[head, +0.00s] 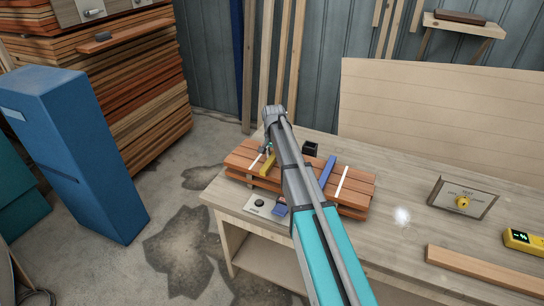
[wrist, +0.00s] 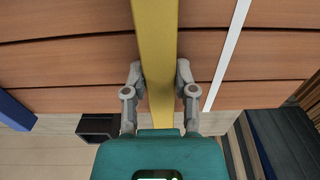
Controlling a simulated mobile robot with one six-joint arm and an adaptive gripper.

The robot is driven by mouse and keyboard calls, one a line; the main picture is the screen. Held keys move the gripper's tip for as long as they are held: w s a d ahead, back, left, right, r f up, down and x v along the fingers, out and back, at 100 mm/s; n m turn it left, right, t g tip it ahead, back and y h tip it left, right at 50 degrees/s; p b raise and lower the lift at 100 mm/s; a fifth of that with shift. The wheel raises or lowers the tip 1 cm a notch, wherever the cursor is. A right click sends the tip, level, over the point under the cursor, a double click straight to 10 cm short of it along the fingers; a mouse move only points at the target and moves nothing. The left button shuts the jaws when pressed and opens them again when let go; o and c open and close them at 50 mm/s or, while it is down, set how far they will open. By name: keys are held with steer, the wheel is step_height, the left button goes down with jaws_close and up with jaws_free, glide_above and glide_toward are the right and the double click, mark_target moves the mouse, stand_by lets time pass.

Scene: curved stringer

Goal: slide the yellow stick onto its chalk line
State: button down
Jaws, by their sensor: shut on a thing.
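The yellow stick (head: 267,164) lies across the reddish-brown slatted boards (head: 300,180) on the workbench. In the wrist view the stick (wrist: 156,45) runs up the middle, between the two fingers of my gripper (wrist: 158,75), which is shut on it. A white chalk line (wrist: 228,55) is on the boards to the right of the stick, with bare wood between them. The line slants against the stick, so they are not parallel. In the head view this line (head: 258,160) is left of the stick; my arm hides part of the boards.
A blue stick (head: 327,171) and another white line (head: 342,182) are further right on the boards. A small black box (head: 310,149) stands behind the boards. A loose plank (head: 480,272) lies at right.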

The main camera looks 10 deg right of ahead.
mark_target(260, 156)
steer(key=shift+a, duration=0.1)
steer(key=shift+w+a, duration=0.9)
steer(key=shift+a, duration=0.3)
steer(key=shift+w+a, duration=0.9)
steer(key=shift+a, duration=0.3)
steer(key=shift+c, duration=1.7)
jaws_free()
